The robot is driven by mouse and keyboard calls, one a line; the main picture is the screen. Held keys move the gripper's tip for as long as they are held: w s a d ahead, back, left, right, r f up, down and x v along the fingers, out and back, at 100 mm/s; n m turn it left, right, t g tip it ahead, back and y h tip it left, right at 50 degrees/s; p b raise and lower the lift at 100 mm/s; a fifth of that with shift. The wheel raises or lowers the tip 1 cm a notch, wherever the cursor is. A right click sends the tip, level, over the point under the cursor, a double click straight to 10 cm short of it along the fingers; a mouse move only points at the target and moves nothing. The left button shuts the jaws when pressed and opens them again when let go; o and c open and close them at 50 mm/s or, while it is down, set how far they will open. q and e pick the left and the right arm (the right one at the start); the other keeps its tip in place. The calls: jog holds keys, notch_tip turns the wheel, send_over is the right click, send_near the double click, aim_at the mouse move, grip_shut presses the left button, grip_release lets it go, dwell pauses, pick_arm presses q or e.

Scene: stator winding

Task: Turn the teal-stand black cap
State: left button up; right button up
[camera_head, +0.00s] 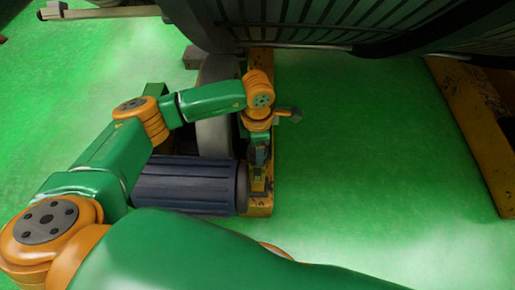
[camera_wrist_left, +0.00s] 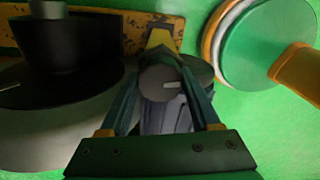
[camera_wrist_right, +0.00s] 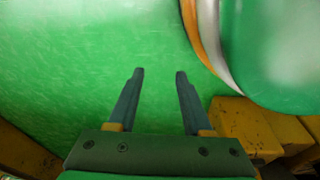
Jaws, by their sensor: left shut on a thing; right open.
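A round dark cap (camera_wrist_left: 160,84) with a short pale mark on its face sits between the fingers of my left gripper (camera_wrist_left: 160,70) in the left wrist view. The fingers are shut on its sides. In the head view my left gripper (camera_head: 259,170) points down at the end of a dark ribbed cylinder (camera_head: 185,185), and it hides the cap there. I cannot make out a teal stand apart from the gripper. My right gripper (camera_wrist_right: 157,73) is open and empty above the green floor in the right wrist view.
The ribbed cylinder lies beside a worn yellow beam (camera_head: 262,212). A grey wheel-like part (camera_head: 215,130) stands behind it. A large dark ribbed drum (camera_head: 340,25) spans the top. Another yellow beam (camera_head: 470,125) is at right. The green floor (camera_head: 360,170) between the beams is clear.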

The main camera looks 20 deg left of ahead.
pick_arm(q)
jog(key=m+b, duration=0.2)
jog(key=m, duration=0.3)
jog(key=shift+w+b, duration=0.1)
jog(key=shift+b, duration=0.2)
jog(key=shift+m, duration=0.7)
pick_arm(e)
jog(key=shift+w+a+r, duration=0.2)
jog(key=shift+w+a, duration=0.35)
jog(key=shift+w, duration=0.25)
jog(key=shift+w+a+r, duration=0.2)
jog(key=shift+w+a, duration=0.35)
jog(key=shift+w, duration=0.25)
pick_arm(q)
jog(key=o, duration=1.4)
jog(key=shift+d, duration=0.1)
jog(key=shift+r, duration=0.15)
notch_tip(320, 180, up, 7)
jog(key=shift+f+p, duration=0.1)
jog(key=shift+p, duration=0.6)
pick_arm(e)
jog(key=shift+s+d+f, duration=0.25)
jog(key=shift+s, duration=0.2)
jog(key=shift+s+d+f, duration=0.2)
jog(key=shift+s+d, duration=0.05)
jog(key=shift+s, duration=0.2)
